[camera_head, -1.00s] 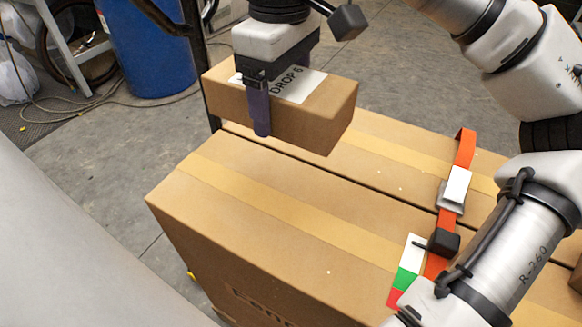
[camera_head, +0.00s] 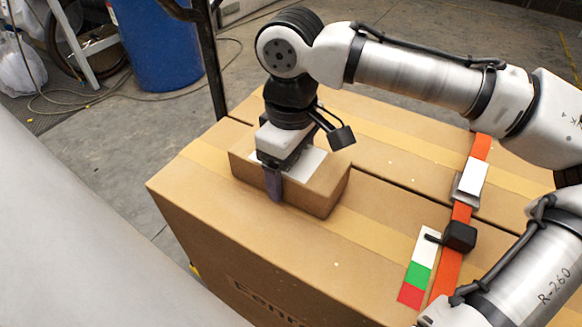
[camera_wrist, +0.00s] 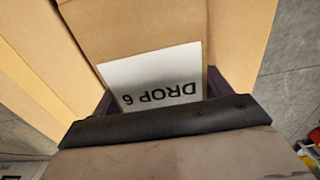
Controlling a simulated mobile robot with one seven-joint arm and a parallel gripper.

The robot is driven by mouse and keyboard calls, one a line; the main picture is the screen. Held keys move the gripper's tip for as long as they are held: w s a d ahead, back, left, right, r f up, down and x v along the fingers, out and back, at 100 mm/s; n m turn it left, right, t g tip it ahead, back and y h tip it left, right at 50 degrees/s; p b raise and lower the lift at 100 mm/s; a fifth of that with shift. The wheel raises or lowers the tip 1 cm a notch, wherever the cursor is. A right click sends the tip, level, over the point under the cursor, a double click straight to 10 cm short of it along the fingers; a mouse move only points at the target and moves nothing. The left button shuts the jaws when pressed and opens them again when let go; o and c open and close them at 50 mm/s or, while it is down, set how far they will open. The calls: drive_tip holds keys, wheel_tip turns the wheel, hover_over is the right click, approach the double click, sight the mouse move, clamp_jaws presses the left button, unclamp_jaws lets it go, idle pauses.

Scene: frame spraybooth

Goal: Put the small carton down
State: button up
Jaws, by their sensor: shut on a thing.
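The small carton (camera_head: 318,196) is a brown box with a white label reading "DROP 6", legible in the wrist view on the carton top (camera_wrist: 162,30). My gripper (camera_head: 274,184) points down over it and is shut on it, one dark finger showing against its near side. In the head view the carton is level, over the left part of the big cartons' top (camera_head: 215,215). Its underside appears to meet that top, though I cannot tell whether its full weight rests there.
An orange strap (camera_head: 462,211) with a metal buckle crosses the big cartons at right. A white, green and red label (camera_head: 418,268) lies beside it. A narrow gap runs between the two big cartons. A blue barrel (camera_head: 156,45) and dark post (camera_head: 208,60) stand behind.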

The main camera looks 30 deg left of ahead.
drive_tip(key=shift+f, duration=0.15)
drive_tip(key=o, duration=1.3)
wheel_tip(320, 180, up, 12)
drive_tip(key=shift+r+p, duration=0.15)
drive_tip(key=shift+p, duration=1.05)
